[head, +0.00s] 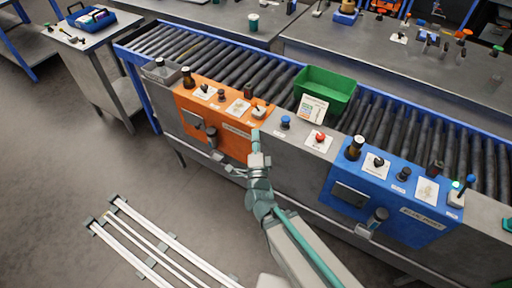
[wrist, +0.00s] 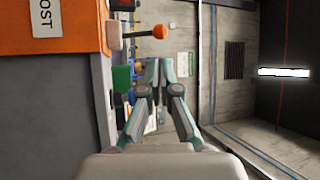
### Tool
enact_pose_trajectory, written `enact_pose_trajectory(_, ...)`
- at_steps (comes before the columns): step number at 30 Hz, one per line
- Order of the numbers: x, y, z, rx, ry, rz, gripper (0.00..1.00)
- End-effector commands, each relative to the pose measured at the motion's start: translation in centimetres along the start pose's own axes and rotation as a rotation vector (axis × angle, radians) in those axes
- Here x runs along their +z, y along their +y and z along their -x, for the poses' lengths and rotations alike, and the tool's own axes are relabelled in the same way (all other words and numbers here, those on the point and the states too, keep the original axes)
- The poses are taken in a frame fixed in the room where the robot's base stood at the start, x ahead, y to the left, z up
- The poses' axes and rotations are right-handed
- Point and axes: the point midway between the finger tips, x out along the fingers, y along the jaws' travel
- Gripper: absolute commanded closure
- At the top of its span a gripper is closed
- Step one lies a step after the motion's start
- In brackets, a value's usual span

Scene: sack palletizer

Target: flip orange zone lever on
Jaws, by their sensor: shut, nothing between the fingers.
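The orange zone panel (head: 222,128) is on the front of the conveyor, left of centre in the head view. A small lever on a white plate (head: 258,112) sits at its right end. In the wrist view, a lever with an orange knob (wrist: 160,31) sticks out sideways beside the orange panel (wrist: 60,28); I cannot tell its on or off position. My gripper (head: 255,134) is at the right front edge of the panel, a little below that lever. In the wrist view, my gripper's fingers (wrist: 159,66) are together and empty, apart from the knob.
A green bin (head: 325,90) stands on the conveyor behind. A blue button (head: 285,122) and a red button (head: 320,138) are right of the orange panel. The blue panel (head: 385,205) is farther right with bottles and controls. The floor in front holds white rails (head: 150,240).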

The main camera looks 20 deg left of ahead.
Motion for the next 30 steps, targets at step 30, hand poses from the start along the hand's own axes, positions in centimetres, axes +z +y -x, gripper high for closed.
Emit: enact_pose_trajectory(30, 0.0, 0.0, -9.1, 0.000, -0.001, 0.001, 1.00)
